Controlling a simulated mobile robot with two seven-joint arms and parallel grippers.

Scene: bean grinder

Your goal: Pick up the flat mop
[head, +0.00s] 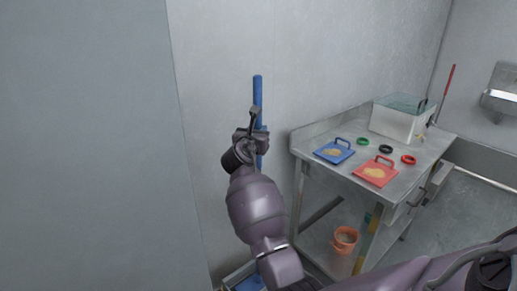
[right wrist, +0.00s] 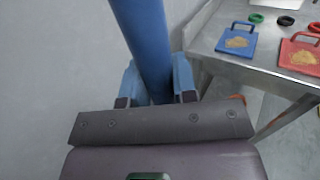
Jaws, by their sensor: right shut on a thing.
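The flat mop's blue handle (head: 258,92) stands upright in front of the grey wall in the head view. In the right wrist view the blue handle (right wrist: 148,40) runs between the fingers. My right gripper (head: 256,137) is shut on the handle; it also shows in the right wrist view (right wrist: 155,98). The mop's lower end is mostly hidden by my right arm; a blue patch (head: 250,284) shows low in the head view, and I cannot tell if it is the mop head. My left gripper is not in view.
A steel table (head: 335,172) stands to the right, with a blue tray (head: 334,152), a red tray (head: 376,173), several coloured rings and a clear-lidded bin (head: 397,122). An orange bucket (head: 344,240) sits below. A pale panel (head: 85,140) fills the left side.

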